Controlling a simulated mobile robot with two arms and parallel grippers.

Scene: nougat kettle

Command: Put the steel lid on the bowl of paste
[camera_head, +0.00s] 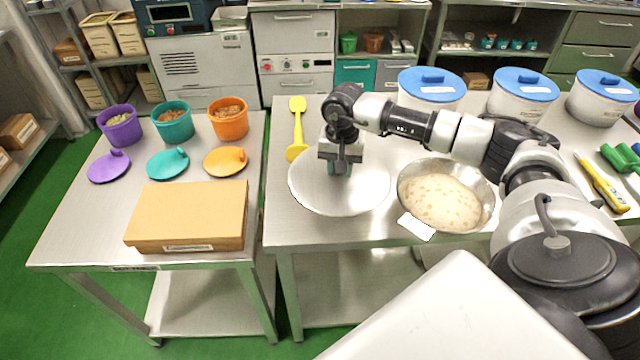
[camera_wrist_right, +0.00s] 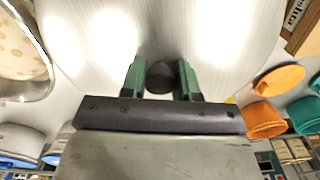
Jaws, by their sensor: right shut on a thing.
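The steel lid (camera_head: 318,190) is a wide shiny disc on the left part of the right-hand table in the head view. My right gripper (camera_head: 340,168) is above its middle, pointing down. In the right wrist view its green fingers (camera_wrist_right: 160,80) are shut on the dark round knob (camera_wrist_right: 160,77) of the lid (camera_wrist_right: 215,35). The steel bowl of paste (camera_head: 440,200) stands just right of the lid, uncovered, full of pale paste with tan spots. Part of the bowl also shows in the right wrist view (camera_wrist_right: 50,75). Whether the lid touches the table is unclear. My left gripper is out of view.
White tubs with blue lids (camera_head: 432,82) stand behind the bowl. A yellow spatula (camera_head: 297,125) lies left of the lid. A white label (camera_head: 416,227) is at the bowl's front. The left table holds a cardboard box (camera_head: 190,212) and coloured pots (camera_head: 228,120).

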